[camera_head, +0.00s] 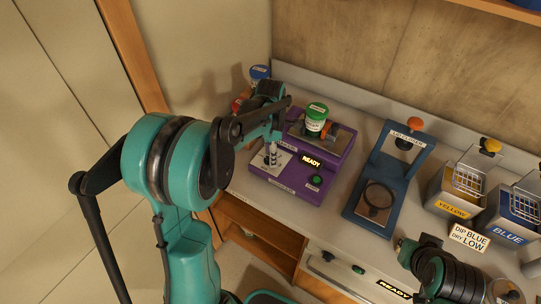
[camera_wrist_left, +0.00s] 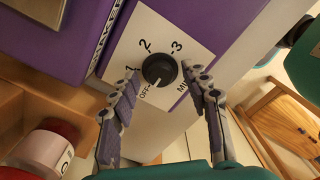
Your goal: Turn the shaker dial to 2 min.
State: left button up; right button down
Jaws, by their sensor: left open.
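The purple shaker (camera_head: 327,150) stands on the bench with a lit READY sign and a green-capped bottle (camera_head: 316,119) on top. Its dial (camera_wrist_left: 160,69) is a round black knob on a white plate marked OFF, 1, 2, 3 and MIN. The white pointer mark faces down, near OFF. My left gripper (camera_wrist_left: 158,76) is open, with one finger on each side of the dial; I cannot tell whether they touch it. In the head view my left gripper (camera_head: 271,154) is at the shaker's front left, largely covering the dial.
A blue lid closer frame (camera_head: 382,183) stands right of the shaker, then yellow (camera_head: 449,191) and blue (camera_head: 509,220) bins with wire baskets. A blue-capped jar (camera_head: 260,73) is behind my left arm. Part of my right arm is over the bench's front right.

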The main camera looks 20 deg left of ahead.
pick_arm(q)
grip_shut()
